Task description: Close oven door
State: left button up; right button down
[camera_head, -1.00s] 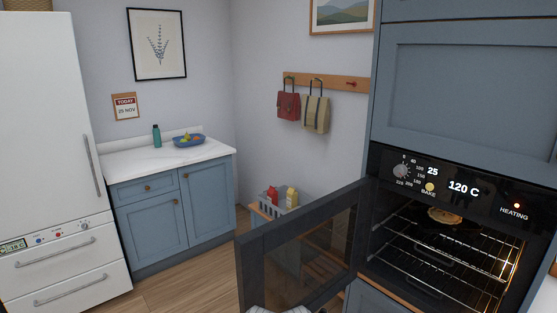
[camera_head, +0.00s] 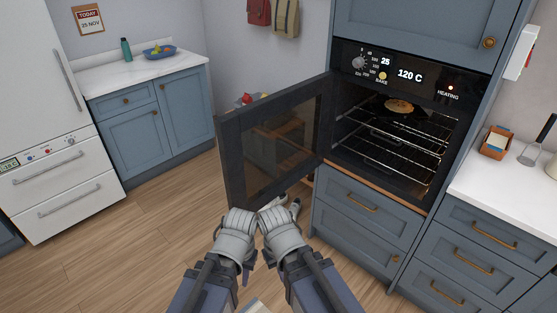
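The oven door (camera_head: 275,140), a dark frame with a glass pane, stands wide open to the left of the oven (camera_head: 398,150), on its left side. Inside the lit oven a pie (camera_head: 398,106) sits on the upper rack. My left gripper (camera_head: 240,222) and my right gripper (camera_head: 282,214) are side by side just below the door's lower edge. Pale finger parts show near the right one. Their fingertips are mostly hidden by the wrists, so I cannot tell whether either touches the door or is open.
Blue drawers (camera_head: 362,208) stand under the oven. A white counter (camera_head: 515,190) with a small wooden box (camera_head: 496,142) is at the right. A white fridge (camera_head: 45,120) and a low cabinet (camera_head: 150,125) stand at the left. The wooden floor (camera_head: 150,230) at the left is clear.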

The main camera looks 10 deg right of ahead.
aim_at(267, 145)
jog(key=k+z, duration=0.15)
jog(key=z, duration=1.95)
jog(key=k+j, duration=0.1)
jog(key=j, duration=0.45)
jog(key=k+j, duration=0.15)
jog(key=j, duration=0.4)
jog(key=k+j, duration=0.1)
jog(key=j, duration=0.4)
jog(key=k+j, duration=0.1)
jog(key=j, duration=0.45)
jog(key=k+j, duration=0.1)
jog(key=j, duration=0.45)
jog(key=k+j, duration=0.15)
jog(key=j, duration=0.4)
jog(key=k+j, duration=0.1)
jog(key=j, duration=0.4)
jog(key=k+j, duration=0.1)
jog(key=j, duration=0.45)
jog(key=z, duration=0.05)
